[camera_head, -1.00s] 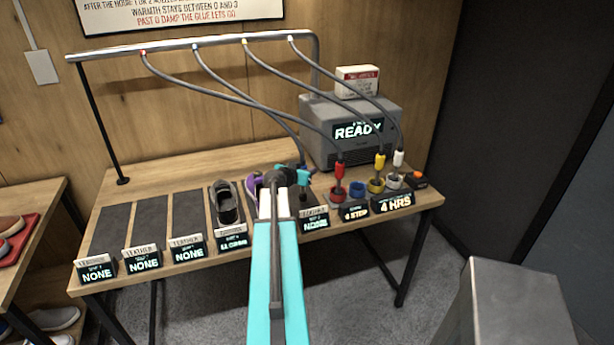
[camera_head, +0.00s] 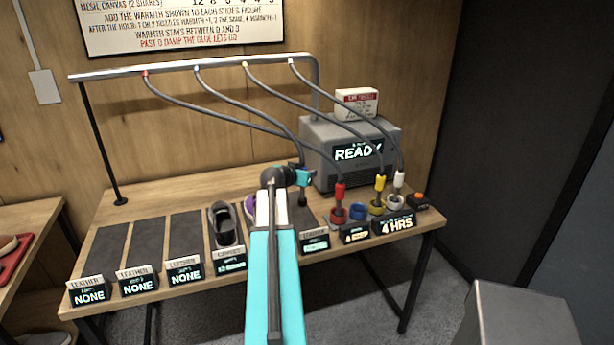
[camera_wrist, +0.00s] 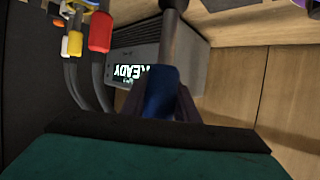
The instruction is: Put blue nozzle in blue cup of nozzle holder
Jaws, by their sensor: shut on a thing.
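My gripper (camera_head: 302,178) is held above the table, left of the nozzle holder, shut on the blue nozzle. The nozzle holder stands at the table's right end. Its blue cup (camera_head: 358,211) looks empty, between the red cup (camera_head: 333,219) and the yellow cup (camera_head: 377,207). The red nozzle (camera_head: 339,192), yellow nozzle (camera_head: 380,184) and white nozzle (camera_head: 399,179) stand upright in the holder.
A grey machine (camera_head: 372,176) reading READY stands behind the holder, with a small box (camera_head: 357,102) on top. Hoses hang from an overhead rail (camera_head: 190,68). A dark shoe (camera_head: 223,224) is on a mat; a purple shoe (camera_head: 249,209) is partly hidden by my arm.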

